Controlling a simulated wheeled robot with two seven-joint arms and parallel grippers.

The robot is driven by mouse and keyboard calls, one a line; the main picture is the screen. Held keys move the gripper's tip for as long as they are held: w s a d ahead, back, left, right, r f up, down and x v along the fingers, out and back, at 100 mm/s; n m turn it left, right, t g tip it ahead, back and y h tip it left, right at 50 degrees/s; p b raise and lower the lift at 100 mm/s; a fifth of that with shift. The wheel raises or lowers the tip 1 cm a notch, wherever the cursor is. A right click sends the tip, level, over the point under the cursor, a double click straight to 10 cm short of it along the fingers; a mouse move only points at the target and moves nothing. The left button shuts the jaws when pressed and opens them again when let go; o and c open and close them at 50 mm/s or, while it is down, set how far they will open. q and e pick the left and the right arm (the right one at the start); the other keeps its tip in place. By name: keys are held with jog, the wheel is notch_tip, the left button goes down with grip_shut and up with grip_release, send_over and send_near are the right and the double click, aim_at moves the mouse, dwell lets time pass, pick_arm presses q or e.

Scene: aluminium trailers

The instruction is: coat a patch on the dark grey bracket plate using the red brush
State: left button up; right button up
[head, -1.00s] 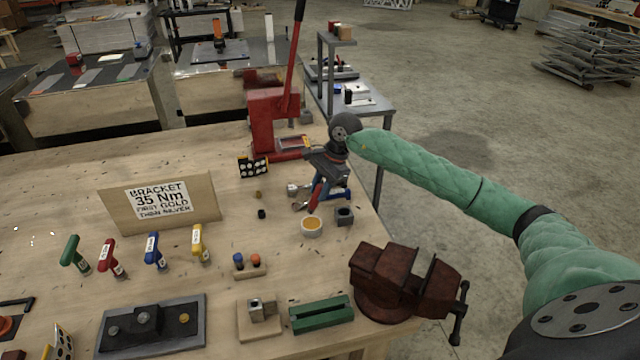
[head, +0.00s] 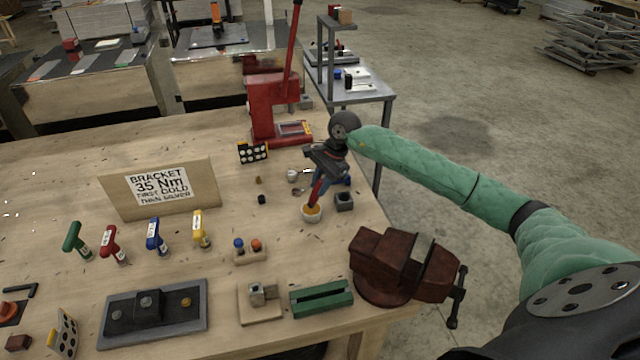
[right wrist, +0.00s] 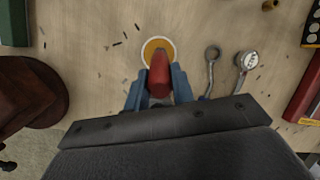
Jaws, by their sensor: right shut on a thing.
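My right gripper (head: 321,179) is shut on the red brush (head: 316,193) and holds it near upright over a small white cup (head: 304,217) of amber liquid. The brush's lower end is at the cup's mouth, apparently in the liquid; its tip is hidden. In the right wrist view, the blue fingers (right wrist: 158,88) grip the red brush (right wrist: 159,72), with the cup (right wrist: 146,46) directly beyond it. The dark grey bracket plate (head: 185,328) lies at the front left of the bench, bearing a raised block and round bolt heads. My left gripper is not in view.
A red press (head: 268,110) stands behind.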

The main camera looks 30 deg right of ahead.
jog(key=shift+f+b, duration=0.5)
jog(key=shift+b, duration=0.05)
dwell(1.0)
jog(key=shift+s+f+b, duration=0.1)
jog(key=shift+f+b, duration=0.05)
jog(key=shift+b, duration=0.5)
dwell(2.5)
jog(key=shift+r, duration=3.6)
